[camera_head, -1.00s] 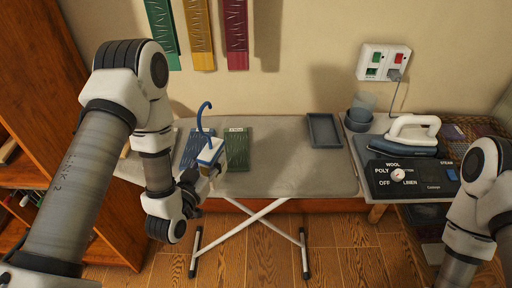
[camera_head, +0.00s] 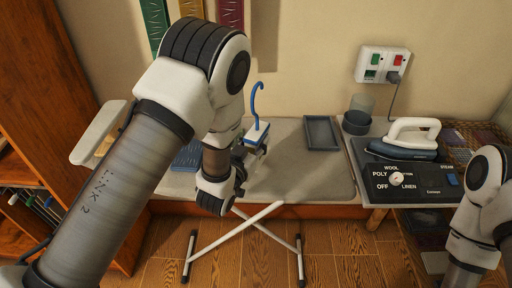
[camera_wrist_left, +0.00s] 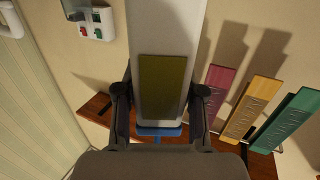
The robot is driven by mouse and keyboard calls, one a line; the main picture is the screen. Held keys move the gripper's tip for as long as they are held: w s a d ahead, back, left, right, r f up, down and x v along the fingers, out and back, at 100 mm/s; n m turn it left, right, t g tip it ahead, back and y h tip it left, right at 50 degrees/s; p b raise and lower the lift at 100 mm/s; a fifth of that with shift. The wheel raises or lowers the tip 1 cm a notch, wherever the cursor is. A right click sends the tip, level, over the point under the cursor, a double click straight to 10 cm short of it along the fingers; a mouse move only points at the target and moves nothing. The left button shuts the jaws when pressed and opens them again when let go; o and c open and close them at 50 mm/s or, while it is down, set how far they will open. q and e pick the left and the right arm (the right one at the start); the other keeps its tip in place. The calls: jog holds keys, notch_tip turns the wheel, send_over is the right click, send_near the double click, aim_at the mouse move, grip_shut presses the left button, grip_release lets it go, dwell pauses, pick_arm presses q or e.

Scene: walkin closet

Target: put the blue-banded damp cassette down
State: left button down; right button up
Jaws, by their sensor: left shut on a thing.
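The blue-banded cassette (camera_head: 255,135) is a small white block with a blue band and a tall blue hook rising from it. My left gripper (camera_head: 240,152) is shut on it and holds it over the grey ironing board (camera_head: 295,180), left of the dark tray. In the left wrist view the cassette (camera_wrist_left: 163,85) shows a pale body with an olive panel between the two fingers of the left gripper (camera_wrist_left: 161,100), and blue at its lower end. Whether it touches the board I cannot tell. My right arm shows at the right edge; its gripper is out of view.
An empty dark grey tray (camera_head: 321,133) lies on the board's right part. A blue ribbed panel (camera_head: 188,156) is partly behind my left arm. A cup (camera_head: 358,117), an iron (camera_head: 408,142) and a control panel (camera_head: 415,181) stand at right. The board's middle front is clear.

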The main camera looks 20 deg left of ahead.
pick_arm(q)
notch_tip(320, 180, down, 4)
jog(key=shift+w+r, duration=0.15)
jog(key=c, duration=0.7)
grip_release()
